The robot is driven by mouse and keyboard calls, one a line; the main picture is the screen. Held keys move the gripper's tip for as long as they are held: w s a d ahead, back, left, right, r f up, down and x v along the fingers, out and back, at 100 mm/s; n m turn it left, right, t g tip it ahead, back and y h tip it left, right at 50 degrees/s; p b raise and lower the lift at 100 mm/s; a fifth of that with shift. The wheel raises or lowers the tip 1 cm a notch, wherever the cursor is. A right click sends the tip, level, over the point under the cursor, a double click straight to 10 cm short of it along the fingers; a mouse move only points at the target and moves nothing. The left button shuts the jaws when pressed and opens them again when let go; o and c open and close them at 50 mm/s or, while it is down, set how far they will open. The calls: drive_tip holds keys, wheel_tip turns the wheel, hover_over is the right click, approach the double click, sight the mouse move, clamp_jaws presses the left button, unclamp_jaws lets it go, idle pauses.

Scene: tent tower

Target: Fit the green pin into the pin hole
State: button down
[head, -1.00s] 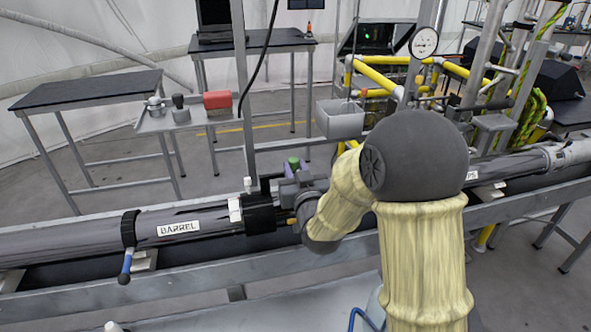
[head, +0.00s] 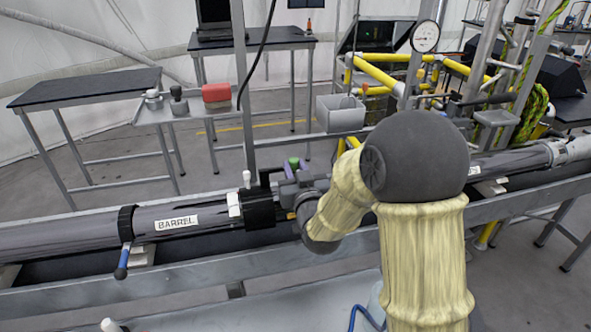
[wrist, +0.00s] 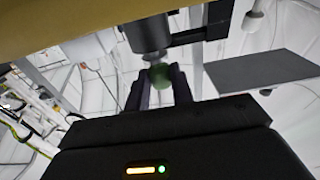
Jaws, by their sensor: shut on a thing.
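My gripper (wrist: 159,88) is shut on the green pin (wrist: 160,75), whose rounded green end shows between the two dark fingers in the wrist view. In the head view the green pin (head: 293,163) shows as a small green spot just above my wrist, beside a purple part. The black collar (head: 260,208) on the barrel (head: 178,222) is just left of my wrist. In the wrist view a dark grey cylinder (wrist: 147,36) lies just beyond the pin; I cannot tell whether they touch. The pin hole is not distinguishable.
The long tube lies in a metal trough (head: 200,262) across the view. A white handle (head: 247,179) stands up beside the collar. A grey bin (head: 340,113) and yellow-railed equipment (head: 383,77) stand behind my arm. A side tray (head: 190,108) holds a red box (head: 216,94).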

drive_tip(key=shift+f+b, duration=0.6)
drive_tip(key=shift+f, duration=0.05)
drive_tip(key=c, duration=1.1)
unclamp_jaws()
